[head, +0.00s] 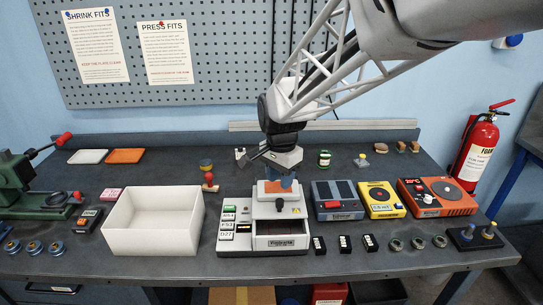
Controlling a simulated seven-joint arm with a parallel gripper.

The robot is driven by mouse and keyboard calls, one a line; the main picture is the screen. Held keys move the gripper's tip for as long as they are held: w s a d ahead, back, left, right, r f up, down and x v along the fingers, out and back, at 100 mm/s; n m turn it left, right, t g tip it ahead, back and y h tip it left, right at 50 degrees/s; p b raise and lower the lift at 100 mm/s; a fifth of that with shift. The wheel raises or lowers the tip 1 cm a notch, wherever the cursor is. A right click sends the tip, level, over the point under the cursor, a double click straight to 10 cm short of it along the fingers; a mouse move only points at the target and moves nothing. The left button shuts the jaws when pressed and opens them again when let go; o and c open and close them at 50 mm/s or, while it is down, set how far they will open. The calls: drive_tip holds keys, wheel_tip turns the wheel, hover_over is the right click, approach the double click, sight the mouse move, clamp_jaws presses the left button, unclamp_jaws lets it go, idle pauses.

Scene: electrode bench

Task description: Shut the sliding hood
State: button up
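A white bench machine (235,241) stands at the front middle of the bench. It has labelled buttons on its left and a dark, open-looking recess (282,227) at its front. A white raised part with a dark knob (279,205) sits above and behind the recess; it looks like the sliding hood, but I cannot tell for certain. Orange and blue parts show behind it. My gripper (282,178) points down just behind and above this raised part. Its fingers are small and partly merge with the parts below, so contact and opening cannot be made out.
A white open box (152,243) stands left of the machine. A grey-blue unit (337,200), a yellow unit (381,199) and an orange unit (437,196) stand to the right. Small black blocks and metal rings line the front. A red-handled stamp (208,176) stands behind left.

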sight(280, 200)
drive_tip(key=shift+f, duration=3.9)
clamp_jaws()
